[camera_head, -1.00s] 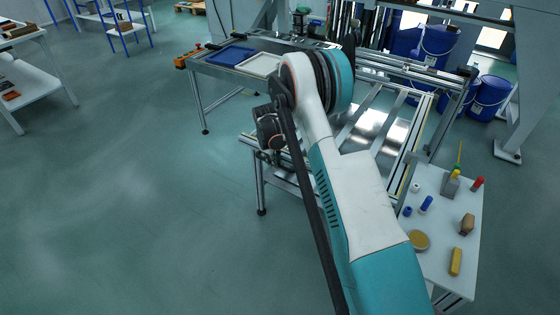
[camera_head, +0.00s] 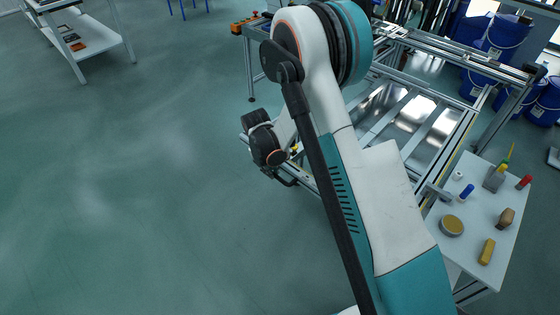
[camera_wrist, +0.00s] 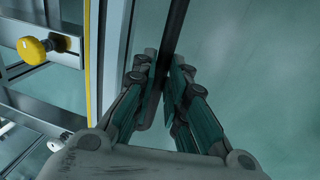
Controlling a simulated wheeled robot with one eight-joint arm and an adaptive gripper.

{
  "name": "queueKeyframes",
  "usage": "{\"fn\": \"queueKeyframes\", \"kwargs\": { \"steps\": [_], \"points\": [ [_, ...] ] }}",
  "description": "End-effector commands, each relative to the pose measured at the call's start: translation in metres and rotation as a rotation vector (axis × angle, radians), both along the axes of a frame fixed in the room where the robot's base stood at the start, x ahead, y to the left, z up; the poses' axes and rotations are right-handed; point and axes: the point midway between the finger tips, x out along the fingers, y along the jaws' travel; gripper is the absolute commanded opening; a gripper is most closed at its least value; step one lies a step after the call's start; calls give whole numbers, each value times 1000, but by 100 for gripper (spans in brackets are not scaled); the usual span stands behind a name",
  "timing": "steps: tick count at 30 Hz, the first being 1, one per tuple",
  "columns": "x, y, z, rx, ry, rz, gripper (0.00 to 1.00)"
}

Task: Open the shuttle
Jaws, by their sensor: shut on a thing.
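The shuttle appears to be the metal frame fixture (camera_head: 447,133) with shiny panels, right of my arm in the head view. In the wrist view its light metal edge (camera_wrist: 112,45) with a yellow strip runs on the left. A yellow knob (camera_wrist: 32,49) sits on a bracket there. My gripper (camera_wrist: 163,85) is shut on a dark bar-like handle (camera_wrist: 178,18), which runs up between its fingers. In the head view my gripper is at the fixture's near left side, mostly hidden behind my wrist. The handle's attachment to the fixture is hidden.
A small side table (camera_head: 478,222) with a brush, a round tin and several small items stands at the right. Blue buckets (camera_head: 507,35) stand behind. A white shelf table (camera_head: 88,30) is at the upper left. The floor (camera_head: 130,190) left of the fixture is clear.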

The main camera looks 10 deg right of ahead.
Motion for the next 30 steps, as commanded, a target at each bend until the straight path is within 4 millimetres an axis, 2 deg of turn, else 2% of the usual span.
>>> {"fn": "queueKeyframes", "kwargs": {
  "steps": [5, 16, 17, 18, 19, 30],
  "points": [
    [-6, 9, 0, 0, 0, 1, 0],
    [-6, 10, 0, 0, 0, 0, 0],
    [-6, 10, 0, 0, 0, 0, 20],
    [-6, 10, 0, 0, 0, 0, 29],
    [-6, 10, 0, 1, -1, 0, 33],
    [-6, 10, 2, -1, -1, 0, 33]
  ]
}}
